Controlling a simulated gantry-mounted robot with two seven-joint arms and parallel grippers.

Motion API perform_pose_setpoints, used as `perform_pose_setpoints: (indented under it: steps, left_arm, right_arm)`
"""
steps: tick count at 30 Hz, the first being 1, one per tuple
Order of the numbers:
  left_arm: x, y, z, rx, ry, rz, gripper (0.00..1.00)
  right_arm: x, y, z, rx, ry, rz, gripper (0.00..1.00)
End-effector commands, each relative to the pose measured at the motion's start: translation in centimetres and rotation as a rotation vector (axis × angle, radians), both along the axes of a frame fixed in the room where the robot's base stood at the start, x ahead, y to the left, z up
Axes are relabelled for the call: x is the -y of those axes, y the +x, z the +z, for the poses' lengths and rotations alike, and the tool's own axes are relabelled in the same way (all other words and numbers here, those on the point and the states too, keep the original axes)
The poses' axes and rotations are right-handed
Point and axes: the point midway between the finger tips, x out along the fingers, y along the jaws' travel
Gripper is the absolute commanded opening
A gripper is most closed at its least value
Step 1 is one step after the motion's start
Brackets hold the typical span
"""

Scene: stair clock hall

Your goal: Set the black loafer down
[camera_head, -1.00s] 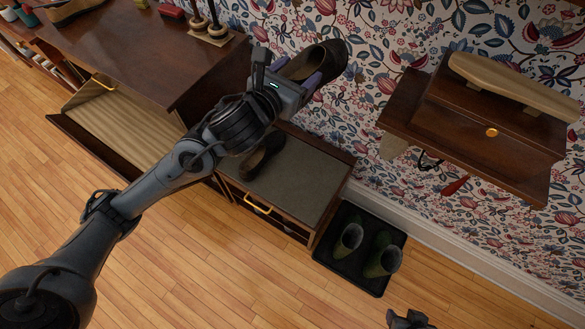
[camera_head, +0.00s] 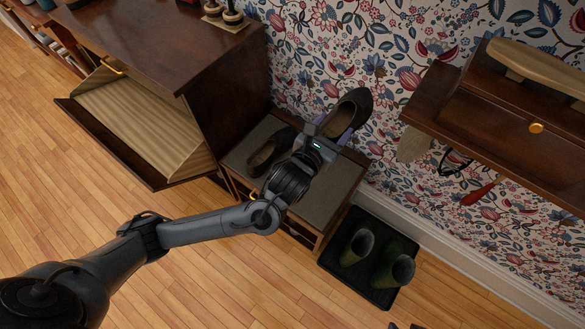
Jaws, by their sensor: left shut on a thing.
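A black loafer (camera_head: 347,113) is held in my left gripper (camera_head: 331,131), which is shut on it. The loafer is tilted, in front of the flowered wall and over the back of the low bench. I cannot tell how far it is above the bench top. A second dark shoe (camera_head: 269,154) rests on the grey top of the bench (camera_head: 321,202), to the left of my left gripper. My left wrist hides part of the bench top. My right gripper (camera_head: 417,327) barely shows as a dark tip at the bottom edge, and its fingers cannot be made out.
A dark cabinet with an open tilt-out compartment (camera_head: 140,115) stands left of the bench. Green boots (camera_head: 358,247) stand on a black tray (camera_head: 335,262) to the right. A wall shelf (camera_head: 480,122) with a red-handled item (camera_head: 478,194) below it is at right.

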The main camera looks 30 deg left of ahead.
Motion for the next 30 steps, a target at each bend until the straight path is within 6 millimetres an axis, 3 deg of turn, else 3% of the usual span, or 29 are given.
perform_pose_setpoints:
  steps: [1,3,9,12,18,22,26,30]
  left_arm:
    - [-0.1,-0.8,-3.2,-0.002,0.004,0.012,0.0]
    - [-0.3,-2.0,-6.5,0.002,0.001,0.027,0.0]
    - [-0.2,-5.9,-14.9,0.011,-0.004,0.047,0.0]
    - [0.1,-7.7,-18.2,0.015,-0.006,0.044,0.0]
    - [0.7,-10.3,-22.5,0.027,-0.008,0.028,0.0]
    - [0.8,-11.1,-24.1,0.036,-0.01,0.021,0.0]
    - [0.3,-10.6,-25.4,0.045,-0.009,0.018,0.0]
    - [-1.1,-8.9,-27.1,0.047,-0.008,0.017,0.0]
  right_arm:
    - [0.0,0.0,-1.3,0.0,-0.001,0.001,0.43]
    - [0.0,0.0,-2.1,0.0,0.0,0.001,0.43]
    - [0.0,0.0,-4.4,0.0,0.0,0.0,0.43]
    - [0.0,0.0,-5.3,0.0,0.001,-0.001,0.43]
    - [-0.1,0.0,-6.6,-0.001,0.005,-0.004,0.43]
    - [-0.2,0.0,-7.2,-0.001,0.008,-0.005,0.43]
    - [-0.2,0.0,-8.1,0.0,0.009,-0.005,0.43]
    - [-0.2,0.0,-9.8,0.0,0.008,-0.006,0.43]
